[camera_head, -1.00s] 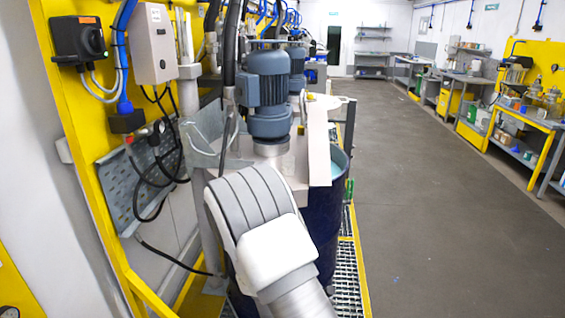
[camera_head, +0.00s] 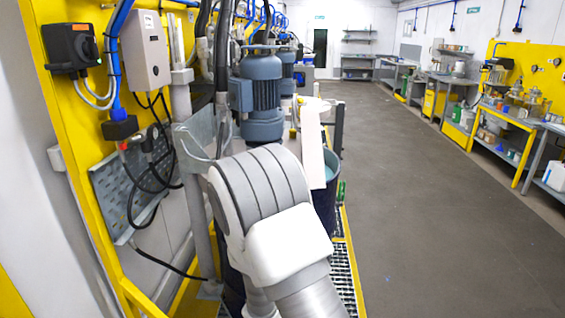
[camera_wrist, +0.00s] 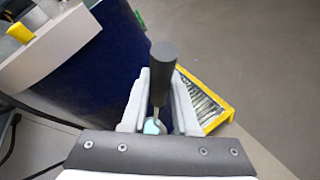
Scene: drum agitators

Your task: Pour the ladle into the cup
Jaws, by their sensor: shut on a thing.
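The ladle's dark grey handle (camera_wrist: 163,68) stands between the fingers of my gripper (camera_wrist: 161,88) in the wrist view. My gripper is shut on it. Below the handle, a small pale blue patch (camera_wrist: 153,126) shows between the fingers near the palm; it looks like the ladle's bowl or liquid in it. I cannot make out the cup in either view. In the head view my own arm hides the gripper and the ladle.
A dark blue drum (camera_wrist: 112,58) stands close to the left of my gripper. Its pale blue contents (camera_head: 332,165) show in the head view. A blue-grey agitator motor (camera_head: 260,95) stands above the drums. A yellow-edged grating (camera_head: 345,262) runs alongside. The grey floor (camera_head: 430,200) to the right is clear.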

